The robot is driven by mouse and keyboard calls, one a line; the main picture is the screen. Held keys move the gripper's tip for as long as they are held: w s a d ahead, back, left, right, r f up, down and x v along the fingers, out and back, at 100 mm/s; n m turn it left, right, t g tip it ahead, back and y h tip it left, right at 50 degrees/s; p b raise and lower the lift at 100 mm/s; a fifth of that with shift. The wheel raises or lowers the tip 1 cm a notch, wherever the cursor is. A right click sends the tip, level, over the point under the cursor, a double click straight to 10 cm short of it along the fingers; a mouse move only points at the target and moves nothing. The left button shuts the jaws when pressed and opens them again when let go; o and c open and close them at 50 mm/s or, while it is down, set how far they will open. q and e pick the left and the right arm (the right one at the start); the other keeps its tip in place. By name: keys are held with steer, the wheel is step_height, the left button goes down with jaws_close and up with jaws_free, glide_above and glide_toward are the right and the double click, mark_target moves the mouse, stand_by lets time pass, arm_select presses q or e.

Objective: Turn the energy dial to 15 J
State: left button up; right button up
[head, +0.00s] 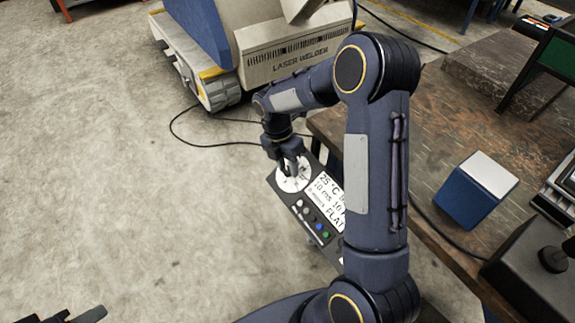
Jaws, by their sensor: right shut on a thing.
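The dark control panel (285,192) sits left of the workbench, with a white screen (325,192) reading "25 °C", "10 ms" and "FLAT" in part. My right arm hides the screen's right side. The energy dial's round white face (293,184) is at the panel's upper left corner. My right gripper (288,164) points down over this dial and is shut on its knob. The gripper hides the knob and part of the scale, so I cannot read the setting. My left gripper (80,316) shows only in part at the bottom left edge, away from the panel.
A machine marked "LASER WELDER" (293,62) stands on the floor behind, with a black cable (200,145) running from it. The brown workbench (440,150) on the right holds a blue and white block (476,190). Bare concrete floor lies open on the left.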

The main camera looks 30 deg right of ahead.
stand_by(0.3)
steer(key=m+t+b, duration=0.2)
steer(key=m, duration=0.1)
steer(key=shift+s+y, duration=0.15)
steer(key=shift+y, duration=0.15)
steer(key=shift+s+m+t+b, duration=0.2)
steer(key=shift+m+t+b, duration=1.2)
steer(key=shift+m+b, duration=0.65)
steer(key=o, duration=1)
steer(key=shift+c, duration=0.2)
steer(key=p+v, duration=0.2)
steer(key=v, duration=0.6)
